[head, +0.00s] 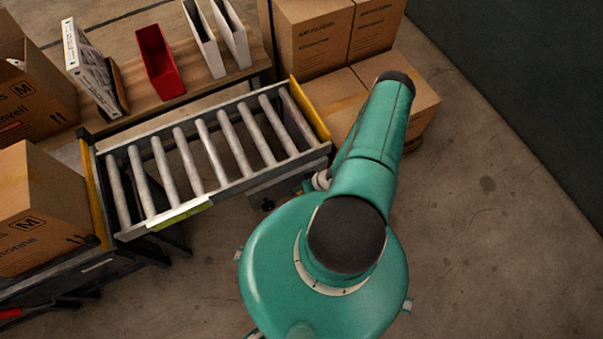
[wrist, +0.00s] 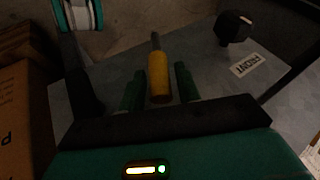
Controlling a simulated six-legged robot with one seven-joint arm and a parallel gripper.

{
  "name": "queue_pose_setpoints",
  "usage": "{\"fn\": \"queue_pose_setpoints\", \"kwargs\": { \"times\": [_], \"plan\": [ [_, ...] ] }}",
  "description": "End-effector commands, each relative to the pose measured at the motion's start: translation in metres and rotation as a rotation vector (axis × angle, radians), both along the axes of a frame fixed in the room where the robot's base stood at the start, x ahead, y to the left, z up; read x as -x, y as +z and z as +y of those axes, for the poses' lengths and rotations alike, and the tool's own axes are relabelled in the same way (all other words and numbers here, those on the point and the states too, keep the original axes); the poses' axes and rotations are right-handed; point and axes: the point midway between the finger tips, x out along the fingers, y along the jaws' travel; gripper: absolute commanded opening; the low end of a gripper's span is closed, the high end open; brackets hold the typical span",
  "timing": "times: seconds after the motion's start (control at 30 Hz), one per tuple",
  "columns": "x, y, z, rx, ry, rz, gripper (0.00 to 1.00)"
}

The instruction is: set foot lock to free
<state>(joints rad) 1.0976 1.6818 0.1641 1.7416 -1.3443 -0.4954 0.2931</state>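In the wrist view a yellow handle (wrist: 159,78) with a thin grey tip stands out over a grey plate (wrist: 215,85); it may be the foot lock's lever, but I cannot tell its setting. My gripper (wrist: 159,69) has its two green fingers on either side of the handle, with narrow dark gaps on both sides. The fingers look open around it; I see no clear contact. In the head view my arm hides most of the gripper, near the right end of the roller conveyor (head: 262,188).
A black knob (wrist: 233,27) and a white lettered label (wrist: 250,64) are on the right of the wrist view. Cardboard boxes (head: 307,42) stand behind my arm, and another box (head: 45,205) is at left. A red holder (head: 160,62) stands on the wooden bench. Floor at right is clear.

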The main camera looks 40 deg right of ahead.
Motion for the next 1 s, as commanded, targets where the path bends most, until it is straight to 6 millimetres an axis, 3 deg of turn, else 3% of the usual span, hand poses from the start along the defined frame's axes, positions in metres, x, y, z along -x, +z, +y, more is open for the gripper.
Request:
{"fn": "queue_pose_setpoints", "kwargs": {
  "times": [0.47,1.0],
  "plan": [
    [0.005,0.008,-0.006,0.0,0.001,-0.001,0.41],
    [0.056,0.094,-0.049,0.001,0.002,-0.001,0.41]
  ]
}}
